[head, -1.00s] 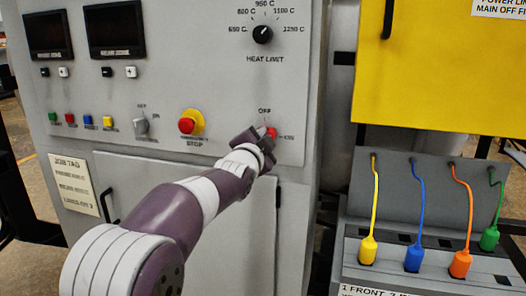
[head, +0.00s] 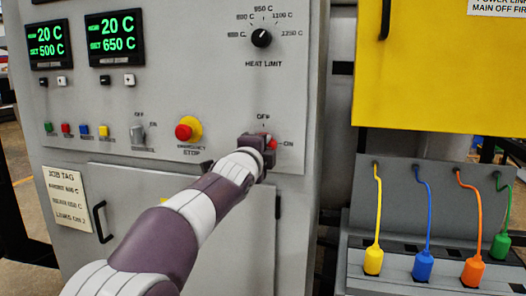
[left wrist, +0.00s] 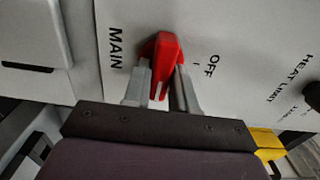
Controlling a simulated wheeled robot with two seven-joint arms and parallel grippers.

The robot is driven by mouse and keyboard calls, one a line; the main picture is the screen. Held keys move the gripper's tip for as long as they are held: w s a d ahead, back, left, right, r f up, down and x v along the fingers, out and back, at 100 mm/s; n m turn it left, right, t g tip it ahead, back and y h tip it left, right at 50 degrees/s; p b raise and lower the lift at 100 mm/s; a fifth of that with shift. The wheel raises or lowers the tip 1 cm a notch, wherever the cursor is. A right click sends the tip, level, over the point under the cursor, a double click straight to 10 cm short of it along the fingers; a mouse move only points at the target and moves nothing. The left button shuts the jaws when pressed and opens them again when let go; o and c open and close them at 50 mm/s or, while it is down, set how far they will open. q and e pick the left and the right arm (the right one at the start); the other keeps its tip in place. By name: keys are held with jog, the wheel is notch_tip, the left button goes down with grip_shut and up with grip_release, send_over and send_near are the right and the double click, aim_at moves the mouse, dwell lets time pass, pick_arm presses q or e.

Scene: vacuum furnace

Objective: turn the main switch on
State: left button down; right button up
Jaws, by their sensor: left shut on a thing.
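The main switch (head: 273,143) is a red handle low on the right of the grey furnace panel, with OFF above it and ON to its right. Its red part shows toward the ON side, mostly hidden behind my gripper. My left gripper (head: 260,139) is at the switch, shut on it. In the left wrist view the red handle (left wrist: 164,60) sits between the two grey fingers (left wrist: 160,88), near the MAIN and OFF lettering. Two displays (head: 48,44) (head: 115,36) are lit green, reading 20 C with set values 500 C and 650 C. My right gripper is not in view.
A yellow-ringed red emergency stop (head: 187,131) and a grey selector (head: 138,133) are left of the switch. The heat limit knob (head: 261,38) is above. At right are a yellow cabinet (head: 440,70) and a stand with several coloured plugs (head: 424,264).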

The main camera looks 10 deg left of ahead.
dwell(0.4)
pick_arm(q)
jog(key=c, duration=1)
grip_release()
jog(key=s+b, duration=0.1)
jog(key=s, duration=1.1)
jog(key=shift+s+a+b, duration=0.25)
jog(key=shift+s+b, duration=0.05)
